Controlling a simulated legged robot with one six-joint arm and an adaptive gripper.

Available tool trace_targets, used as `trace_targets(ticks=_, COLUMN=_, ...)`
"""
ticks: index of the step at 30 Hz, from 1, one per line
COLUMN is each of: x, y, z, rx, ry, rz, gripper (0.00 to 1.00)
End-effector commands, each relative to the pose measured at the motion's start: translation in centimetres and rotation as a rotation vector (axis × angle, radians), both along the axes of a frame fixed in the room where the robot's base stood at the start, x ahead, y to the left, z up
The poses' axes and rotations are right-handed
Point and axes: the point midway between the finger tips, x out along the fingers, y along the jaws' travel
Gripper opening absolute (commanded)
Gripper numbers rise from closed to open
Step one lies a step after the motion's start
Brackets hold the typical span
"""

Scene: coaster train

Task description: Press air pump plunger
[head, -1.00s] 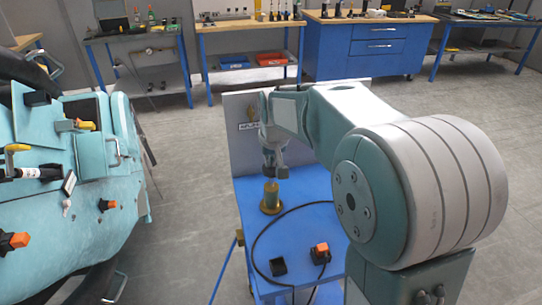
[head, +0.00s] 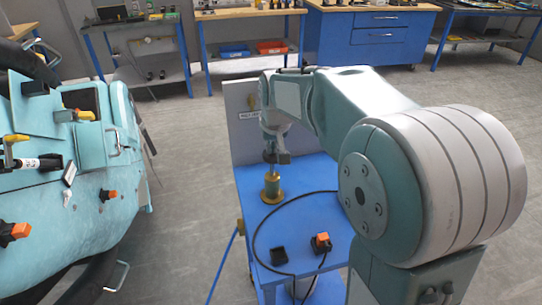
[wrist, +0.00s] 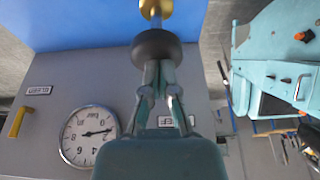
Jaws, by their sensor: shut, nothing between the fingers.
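The air pump (head: 271,188) is a brass cylinder on a round base, upright on the blue table top. Its plunger has a round black knob (wrist: 157,45) on a thin rod above the brass body (wrist: 156,8), seen in the wrist view. A length of rod shows between knob and body. My gripper (wrist: 160,66) is shut and empty, fingertips together right at the knob's top; I cannot tell for certain whether they touch it. In the head view my gripper (head: 272,153) is directly above the pump and partly hides the plunger.
A grey upright panel (head: 245,125) stands behind the pump. It carries a round gauge (wrist: 89,136) and a yellow handle (wrist: 17,122). A black box with an orange button (head: 321,242) and a cable lie on the blue table (head: 300,187). A teal coaster car (head: 60,210) stands at left.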

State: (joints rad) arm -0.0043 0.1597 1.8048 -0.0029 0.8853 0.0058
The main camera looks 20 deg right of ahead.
Motion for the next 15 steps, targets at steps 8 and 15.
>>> trace_targets(ticks=8, x=-1.6, y=0.0, z=5.7, rx=0.0, ry=-0.006, rz=0.0, gripper=0.0)
trace_targets(ticks=15, x=-2.3, y=0.0, z=8.0, rx=0.0, ry=-0.004, rz=0.0, gripper=0.0)
